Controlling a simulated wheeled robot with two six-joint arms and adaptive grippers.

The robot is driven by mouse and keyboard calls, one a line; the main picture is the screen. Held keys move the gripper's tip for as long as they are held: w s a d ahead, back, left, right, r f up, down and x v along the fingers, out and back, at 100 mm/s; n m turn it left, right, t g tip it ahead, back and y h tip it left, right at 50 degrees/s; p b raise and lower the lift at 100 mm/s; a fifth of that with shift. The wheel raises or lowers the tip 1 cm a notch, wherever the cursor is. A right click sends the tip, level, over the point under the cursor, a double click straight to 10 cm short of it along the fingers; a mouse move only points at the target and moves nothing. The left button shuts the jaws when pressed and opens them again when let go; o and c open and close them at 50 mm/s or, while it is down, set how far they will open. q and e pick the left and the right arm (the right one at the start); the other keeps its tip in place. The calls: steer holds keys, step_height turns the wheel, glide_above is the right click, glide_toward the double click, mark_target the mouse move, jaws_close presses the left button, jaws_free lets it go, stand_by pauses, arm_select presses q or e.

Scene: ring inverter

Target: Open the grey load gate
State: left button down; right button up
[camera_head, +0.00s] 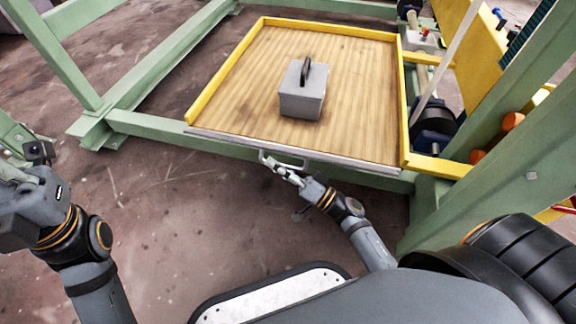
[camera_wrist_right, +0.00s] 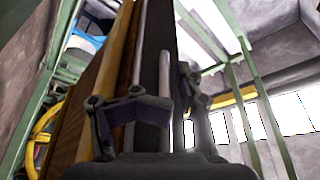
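The grey load gate (camera_head: 240,142) is a thin grey strip along the front edge of the wooden platform, standing shut against it. A pale bar handle (camera_head: 292,164) sticks out from its front; it also shows in the right wrist view (camera_wrist_right: 166,75). My right gripper (camera_head: 272,164) is at the handle, and in the wrist view its fingers (camera_wrist_right: 175,98) lie close on either side of the bar, seemingly shut on it. My left gripper (camera_head: 25,165) is at the far left, away from the gate; its fingers are not clear.
A grey block (camera_head: 301,96) with a black handle sits on the wooden platform (camera_head: 350,70), which has yellow rims. Green frame beams (camera_head: 150,128) surround it. Wheels and yellow machine parts stand at the right. Bare floor (camera_head: 170,210) lies in front, left of my right arm.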

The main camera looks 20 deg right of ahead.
steer(key=p+v, duration=0.3)
steer(key=v, duration=0.8)
steer(key=shift+s+d, duration=0.2)
steer(key=shift+s, duration=0.15)
steer(key=shift+r, duration=0.1)
steer(key=shift+c, duration=0.3)
